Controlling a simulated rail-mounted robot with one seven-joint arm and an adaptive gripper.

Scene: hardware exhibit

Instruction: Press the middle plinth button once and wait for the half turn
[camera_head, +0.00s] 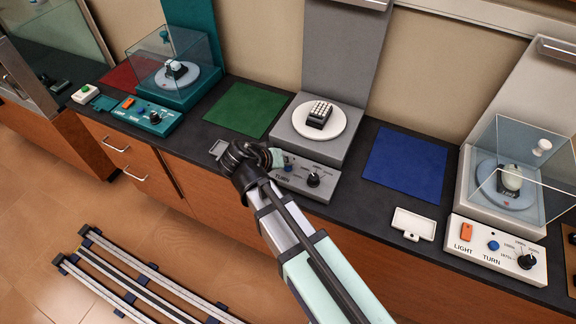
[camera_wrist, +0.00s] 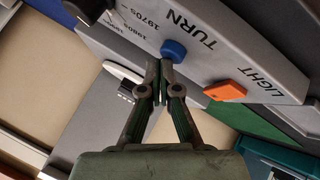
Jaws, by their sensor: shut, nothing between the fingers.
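The middle plinth (camera_head: 337,152) is grey, with a pale round turntable (camera_head: 304,133) bearing a small dark device with white keys (camera_head: 320,114). Its front panel has a blue button (camera_wrist: 173,50) by the word TURN, an orange LIGHT switch (camera_wrist: 226,91) and a black dial (camera_head: 314,180). My gripper (camera_wrist: 160,68) is shut and empty, its fingertips beside the blue button in the wrist view. I cannot tell whether they touch it. In the head view my gripper (camera_head: 277,157) is at the panel's left part and hides the orange switch.
A teal plinth (camera_head: 188,91) with a clear cover stands left and a white plinth (camera_head: 473,198) with a tilted clear cover right. Green (camera_head: 246,108) and blue (camera_head: 407,164) mats lie flat between plinths. A small white tray (camera_head: 414,224) lies near the counter's front edge.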

